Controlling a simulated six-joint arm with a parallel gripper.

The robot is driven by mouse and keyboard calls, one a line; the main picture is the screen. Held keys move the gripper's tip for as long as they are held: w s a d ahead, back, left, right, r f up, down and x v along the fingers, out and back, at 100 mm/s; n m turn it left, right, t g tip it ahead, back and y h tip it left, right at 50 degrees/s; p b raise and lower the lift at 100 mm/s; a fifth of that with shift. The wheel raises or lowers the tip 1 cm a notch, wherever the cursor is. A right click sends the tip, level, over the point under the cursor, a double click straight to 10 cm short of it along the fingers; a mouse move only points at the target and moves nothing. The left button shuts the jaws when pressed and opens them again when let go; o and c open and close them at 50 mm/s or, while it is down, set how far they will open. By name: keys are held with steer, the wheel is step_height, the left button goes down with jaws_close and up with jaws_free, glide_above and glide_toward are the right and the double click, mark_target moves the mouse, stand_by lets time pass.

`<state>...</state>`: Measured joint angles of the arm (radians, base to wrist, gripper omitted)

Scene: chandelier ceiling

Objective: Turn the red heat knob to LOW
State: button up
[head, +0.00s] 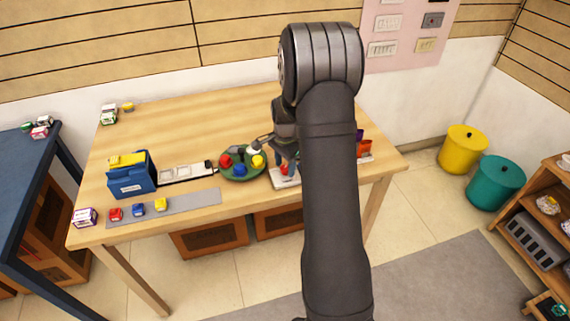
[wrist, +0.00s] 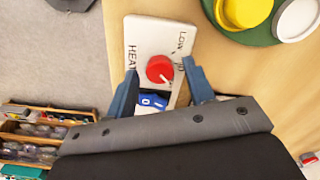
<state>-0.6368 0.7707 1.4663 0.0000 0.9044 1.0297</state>
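The red heat knob (wrist: 160,69) sits on a white plate (wrist: 147,35) in the wrist view. The plate has HEAT printed along its left and LOW at its upper right. A pale pointer mark on the knob points down and right in that view, away from the word LOW. My gripper (wrist: 162,88) is open, with a blue finger on each side just below the knob. I cannot tell whether either finger touches it. A blue switch (wrist: 153,101) marked 1 and 0 lies between the fingers, partly hidden by the gripper body. In the head view, the plate (head: 284,183) is partly hidden by my arm.
A green round board (head: 232,176) with red, blue and yellow pieces stands close left of the plate. An orange cup (head: 364,149) stands right of my arm. The table's back is largely clear.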

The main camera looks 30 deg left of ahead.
steer(key=c, duration=1)
steer(key=shift+o, duration=0.2)
steer(key=shift+n, duration=0.3)
steer(key=n, duration=0.3)
steer(key=shift+n, duration=0.3)
steer(key=n, duration=0.4)
steer(key=shift+n, duration=0.3)
steer(key=n, duration=0.9)
steer(key=shift+r+n, duration=0.1)
steer(key=shift+n, duration=0.2)
